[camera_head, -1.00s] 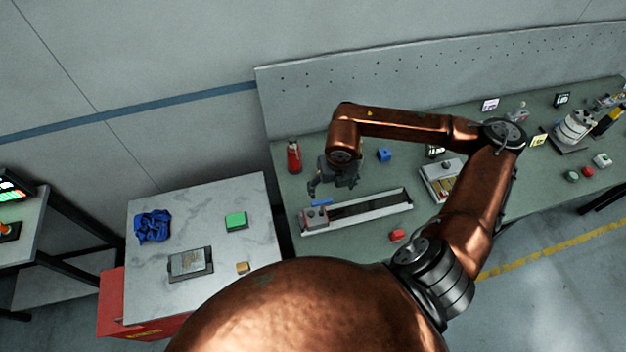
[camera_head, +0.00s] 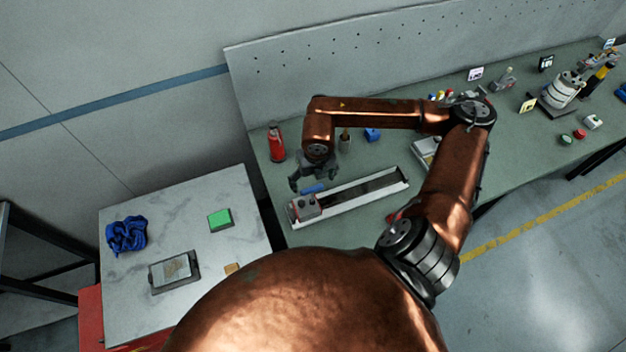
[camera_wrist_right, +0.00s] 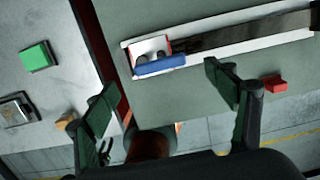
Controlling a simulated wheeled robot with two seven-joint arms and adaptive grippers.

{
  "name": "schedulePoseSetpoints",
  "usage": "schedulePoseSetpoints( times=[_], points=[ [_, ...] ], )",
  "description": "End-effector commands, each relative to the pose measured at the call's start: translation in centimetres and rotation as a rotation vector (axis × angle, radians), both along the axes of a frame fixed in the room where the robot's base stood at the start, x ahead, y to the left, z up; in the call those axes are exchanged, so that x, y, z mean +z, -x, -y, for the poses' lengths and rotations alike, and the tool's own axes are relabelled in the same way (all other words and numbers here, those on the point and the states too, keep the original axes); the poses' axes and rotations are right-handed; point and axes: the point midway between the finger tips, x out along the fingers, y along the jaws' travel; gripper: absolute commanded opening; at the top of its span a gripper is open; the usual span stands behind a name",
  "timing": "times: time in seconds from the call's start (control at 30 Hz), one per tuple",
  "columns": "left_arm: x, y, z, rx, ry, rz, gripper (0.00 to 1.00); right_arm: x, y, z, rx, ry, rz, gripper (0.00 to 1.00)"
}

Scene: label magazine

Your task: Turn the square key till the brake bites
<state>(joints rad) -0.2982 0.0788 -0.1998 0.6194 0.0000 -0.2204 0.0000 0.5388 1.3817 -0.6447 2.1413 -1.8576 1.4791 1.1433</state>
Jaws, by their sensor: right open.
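A long pale label magazine (camera_head: 365,197) with a dark channel lies on the green bench. A grey-white end block (camera_head: 303,207) with round knobs sits at its left end; the block also shows in the wrist view (camera_wrist_right: 151,50). A blue bar (camera_head: 313,188) lies along the block's edge; it also shows in the wrist view (camera_wrist_right: 160,65). I cannot tell whether this bar is the square key. My right gripper (camera_head: 314,181) is open and empty, near the blue bar, with its fingers spread apart in the wrist view (camera_wrist_right: 160,84). My left gripper is not in view.
A red bottle (camera_head: 276,142) and a blue block (camera_head: 372,135) stand behind the magazine. A small red block (camera_wrist_right: 273,84) lies in front. At left, a side table (camera_head: 195,190) holds a blue cloth (camera_head: 126,235) and a green block (camera_head: 220,220).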

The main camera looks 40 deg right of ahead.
Motion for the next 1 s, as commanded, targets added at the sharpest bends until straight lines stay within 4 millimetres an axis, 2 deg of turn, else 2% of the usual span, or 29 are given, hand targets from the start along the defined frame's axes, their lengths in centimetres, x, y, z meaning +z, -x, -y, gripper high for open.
schedulePoseSetpoints(
  times=[0.3,0.5,0.83,1.0],
  points=[
    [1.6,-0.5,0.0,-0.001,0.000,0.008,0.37,-4.5,-0.4,0.1,0.000,-0.002,-0.004,0.78],
    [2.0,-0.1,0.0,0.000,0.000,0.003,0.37,-6.2,-0.7,0.2,0.000,-0.001,-0.001,0.78],
    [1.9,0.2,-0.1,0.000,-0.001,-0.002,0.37,-6.6,-0.7,0.2,0.001,-0.001,-0.001,0.78],
    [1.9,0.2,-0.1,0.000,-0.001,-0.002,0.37,-6.5,-0.7,0.2,0.001,-0.001,-0.001,0.66]
  ],
)
